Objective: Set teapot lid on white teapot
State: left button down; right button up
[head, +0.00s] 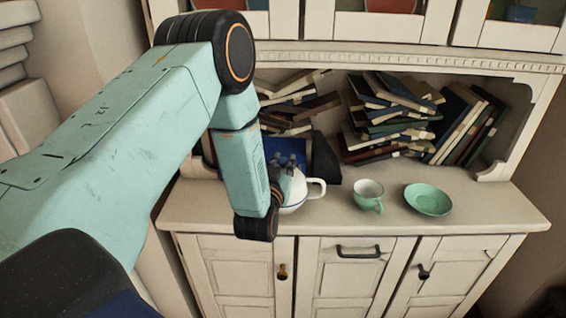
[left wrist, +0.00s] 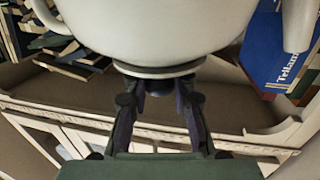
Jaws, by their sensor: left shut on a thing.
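The white teapot (head: 297,190) stands on the cabinet counter, with its handle to the right in the head view. In the left wrist view the teapot (left wrist: 155,25) appears upside down across the top. The pale lid (left wrist: 160,70) lies at the teapot's mouth; I cannot tell whether it is fully seated. My left gripper (head: 276,170) is at the teapot's top, partly hidden by my arm in the head view. In the left wrist view its fingers (left wrist: 158,93) are shut on the lid's dark knob. My right gripper is not in view.
A green and white cup (head: 368,194) and a green saucer (head: 429,199) stand to the teapot's right. Piled and leaning books (head: 390,115) fill the niche behind. A blue book (left wrist: 278,50) is close to the teapot. The counter's right end is clear.

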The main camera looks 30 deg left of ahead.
aim_at(282, 167)
pick_arm(q)
jog(key=shift+f, duration=0.2)
jog(key=c, duration=1.4)
grip_release()
jog(key=shift+p+v, duration=0.65)
jog(key=shift+v, duration=2.05)
jog(key=v, duration=0.5)
jog(key=shift+s, duration=0.25)
